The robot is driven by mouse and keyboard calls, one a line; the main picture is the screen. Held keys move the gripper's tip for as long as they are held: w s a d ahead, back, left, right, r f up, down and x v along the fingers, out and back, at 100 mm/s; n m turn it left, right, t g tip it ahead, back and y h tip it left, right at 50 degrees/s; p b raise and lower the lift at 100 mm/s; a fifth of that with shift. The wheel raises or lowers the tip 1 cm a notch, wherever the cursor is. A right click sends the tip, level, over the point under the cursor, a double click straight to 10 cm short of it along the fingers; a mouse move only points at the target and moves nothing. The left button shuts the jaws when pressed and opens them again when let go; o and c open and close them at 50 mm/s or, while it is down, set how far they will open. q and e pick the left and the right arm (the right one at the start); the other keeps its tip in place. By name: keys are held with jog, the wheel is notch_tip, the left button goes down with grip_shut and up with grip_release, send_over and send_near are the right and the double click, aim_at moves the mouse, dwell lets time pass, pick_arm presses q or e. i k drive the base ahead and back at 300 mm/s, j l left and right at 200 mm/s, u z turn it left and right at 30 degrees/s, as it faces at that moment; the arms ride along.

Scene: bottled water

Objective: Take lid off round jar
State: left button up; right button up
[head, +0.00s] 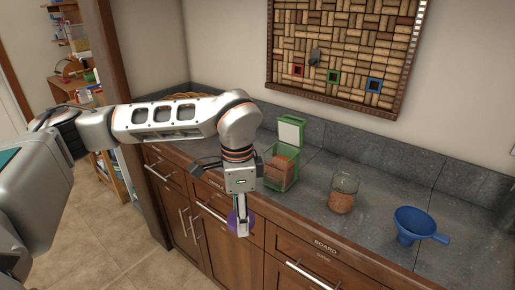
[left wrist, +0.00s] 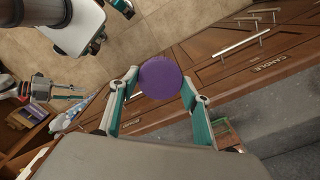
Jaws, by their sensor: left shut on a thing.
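My left gripper (head: 243,230) is shut on a round purple lid (head: 232,221), in front of the counter's edge and above the floor. In the left wrist view the lid (left wrist: 160,77) sits between the two teal fingers. The round glass jar (head: 343,192) stands upright on the counter to the right of my left gripper. It has brown contents, and no lid shows on its top.
A green-framed square jar (head: 281,168) with its lid raised stands left of the round jar. A blue funnel (head: 414,223) lies to the right. Wooden drawers (head: 285,245) run below the grey counter (head: 380,217). A cork board (head: 345,50) hangs on the wall.

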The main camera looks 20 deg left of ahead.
aim_at(345, 181)
jog(key=i+j+z, duration=0.25)
jog(key=j, duration=0.3)
jog(key=i+j+z, duration=0.2)
jog(key=j, duration=0.4)
jog(key=j+z, duration=0.25)
jog(key=j, duration=0.35)
jog(key=i+j+z, duration=0.1)
jog(key=j+z, duration=0.15)
jog(key=j, duration=0.4)
